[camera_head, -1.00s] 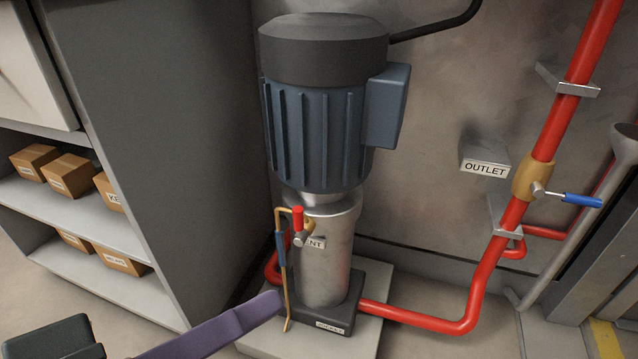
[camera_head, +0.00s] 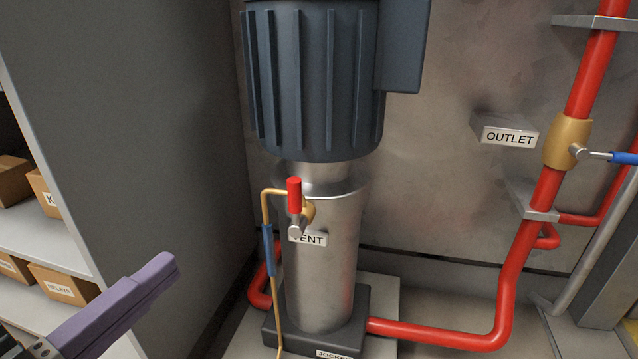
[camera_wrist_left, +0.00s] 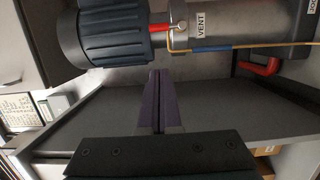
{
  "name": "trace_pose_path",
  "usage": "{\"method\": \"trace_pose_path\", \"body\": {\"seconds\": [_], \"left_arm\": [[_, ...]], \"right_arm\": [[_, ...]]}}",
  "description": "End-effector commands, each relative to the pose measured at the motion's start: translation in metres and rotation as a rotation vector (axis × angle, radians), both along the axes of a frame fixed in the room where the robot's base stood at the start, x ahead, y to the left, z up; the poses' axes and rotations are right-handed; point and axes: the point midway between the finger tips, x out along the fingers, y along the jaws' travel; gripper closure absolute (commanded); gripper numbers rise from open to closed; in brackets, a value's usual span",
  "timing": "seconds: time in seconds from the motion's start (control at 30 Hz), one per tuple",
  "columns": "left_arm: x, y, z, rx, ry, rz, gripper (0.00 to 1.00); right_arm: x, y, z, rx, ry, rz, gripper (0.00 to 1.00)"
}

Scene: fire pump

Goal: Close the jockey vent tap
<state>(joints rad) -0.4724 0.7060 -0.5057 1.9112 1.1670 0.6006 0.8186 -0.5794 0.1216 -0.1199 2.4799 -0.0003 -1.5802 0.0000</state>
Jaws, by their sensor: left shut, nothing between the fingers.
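The jockey vent tap (camera_head: 296,205) is on the upper part of the silver pump column, with a red handle standing upright above a small brass body. A VENT label (camera_head: 309,239) sits just below it. A thin brass pipe (camera_head: 265,212) with a blue sleeve runs down from the tap. My left gripper (camera_head: 168,264) is shut and empty, to the left of the tap and lower in the head view, apart from it. In the left wrist view the purple fingers (camera_wrist_left: 158,78) are together, and the red handle (camera_wrist_left: 160,28) shows beyond them. My right gripper is out of view.
The blue motor (camera_head: 315,80) sits above the pump column (camera_head: 325,270). A grey shelf unit with boxes (camera_head: 62,284) stands on the left. Red pipe (camera_head: 440,332) runs along the right to an outlet valve (camera_head: 567,144) with a blue handle.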

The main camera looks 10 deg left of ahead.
Motion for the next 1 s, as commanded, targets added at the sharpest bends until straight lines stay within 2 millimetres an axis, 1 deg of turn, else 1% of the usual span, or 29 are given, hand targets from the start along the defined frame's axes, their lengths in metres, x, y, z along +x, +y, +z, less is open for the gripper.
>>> {"method": "trace_pose_path", "body": {"seconds": [0.17,0.27,0.5,0.63,0.7,0.8,1.0], "left_arm": [[0.011,-0.002,-0.001,-0.001,-0.003,0.002,1.0],[0.026,-0.006,-0.001,-0.002,-0.006,0.001,1.0],[0.077,-0.018,0.0,-0.004,-0.006,0.001,1.0],[0.102,-0.024,0.0,-0.001,-0.005,0.0,1.0],[0.106,-0.036,0.001,-0.005,-0.002,-0.001,1.0],[0.112,-0.047,0.001,-0.003,-0.001,-0.001,1.0],[0.118,-0.057,0.0,0.0,0.0,-0.001,1.0]], "right_arm": [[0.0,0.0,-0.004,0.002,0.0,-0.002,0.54],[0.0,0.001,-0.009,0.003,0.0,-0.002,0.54],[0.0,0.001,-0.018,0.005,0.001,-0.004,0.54],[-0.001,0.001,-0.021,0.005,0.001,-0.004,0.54],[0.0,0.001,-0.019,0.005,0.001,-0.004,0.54],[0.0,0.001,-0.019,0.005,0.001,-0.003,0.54],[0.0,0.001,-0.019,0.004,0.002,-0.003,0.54]]}}
